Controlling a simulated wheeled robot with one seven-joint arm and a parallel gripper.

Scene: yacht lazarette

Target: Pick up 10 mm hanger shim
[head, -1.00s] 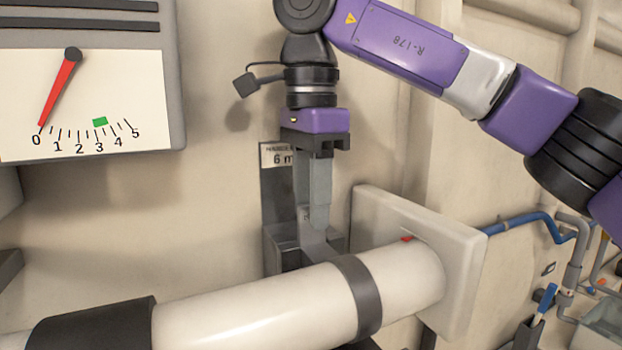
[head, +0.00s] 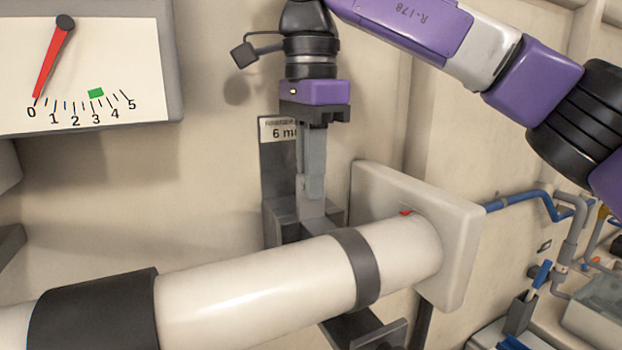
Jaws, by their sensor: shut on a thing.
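My gripper (head: 313,190) points straight down in front of the wall behind the pipe. Its fingers are shut on a plain grey shim (head: 312,209), whose upper part shows at the fingertips. The shim's lower end is down in a grey holder (head: 275,222). The holder's tall back plate carries a label (head: 278,131) that reads "6 m", its right end hidden by my gripper. No 10 mm marking is readable in view. The foot of the holder is hidden by the pipe.
A thick white pipe (head: 250,290) with dark bands crosses in front of the holder and enters a pale wall flange (head: 460,235). A grey bracket (head: 368,332) sits below it. A gauge (head: 85,70) hangs upper left, its red needle near 0. Blue and grey pipework is at right.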

